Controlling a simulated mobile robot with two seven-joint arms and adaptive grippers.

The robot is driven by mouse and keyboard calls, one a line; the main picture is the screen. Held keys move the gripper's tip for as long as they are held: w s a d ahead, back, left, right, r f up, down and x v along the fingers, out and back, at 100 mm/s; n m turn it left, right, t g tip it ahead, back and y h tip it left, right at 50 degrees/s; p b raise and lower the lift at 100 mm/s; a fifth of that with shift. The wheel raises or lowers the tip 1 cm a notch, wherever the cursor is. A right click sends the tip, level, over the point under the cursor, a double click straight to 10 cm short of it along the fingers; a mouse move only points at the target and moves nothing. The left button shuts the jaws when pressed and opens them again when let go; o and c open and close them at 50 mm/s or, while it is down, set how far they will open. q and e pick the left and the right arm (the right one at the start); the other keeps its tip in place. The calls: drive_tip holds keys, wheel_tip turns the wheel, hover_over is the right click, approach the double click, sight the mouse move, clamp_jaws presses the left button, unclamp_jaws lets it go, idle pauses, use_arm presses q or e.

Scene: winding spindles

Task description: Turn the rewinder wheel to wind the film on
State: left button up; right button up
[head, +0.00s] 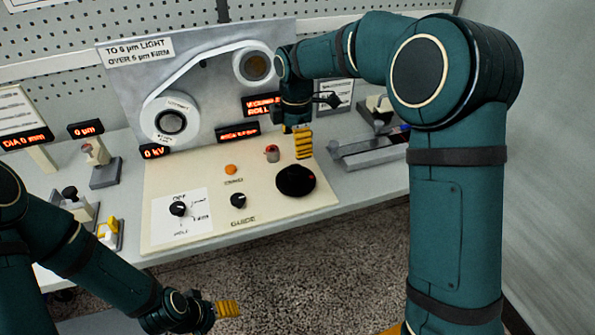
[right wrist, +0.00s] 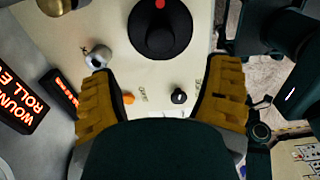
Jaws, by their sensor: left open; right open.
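A large round black wheel (head: 295,181) lies on the right part of the cream control panel. It also shows in the right wrist view (right wrist: 160,32), with a red dot on top. My right gripper (head: 303,156) has yellow fingers pointing down above the panel, behind the wheel and apart from it. It is open and empty; in the right wrist view its fingers (right wrist: 163,75) are spread wide. My left gripper (head: 230,308) is open, in front of the bench edge. The film runs as a white band between a lower left reel (head: 171,119) and an upper right reel (head: 254,66).
The panel (head: 160,235) also carries an orange button (head: 231,169), a small black guide knob (head: 238,200), a black selector knob (head: 178,209) and a red-topped grey part (head: 272,153). Small fixtures stand at left; a grey metal fixture (head: 370,152) lies at right.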

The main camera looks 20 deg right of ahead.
sight(297, 168)
wheel_tip(297, 168, down, 10)
drive_tip(key=shift+d+r+b, duration=0.1)
drive_tip(key=shift+r+b, duration=0.15)
drive_tip(key=shift+b, duration=0.7)
drive_tip(key=c, duration=1.2)
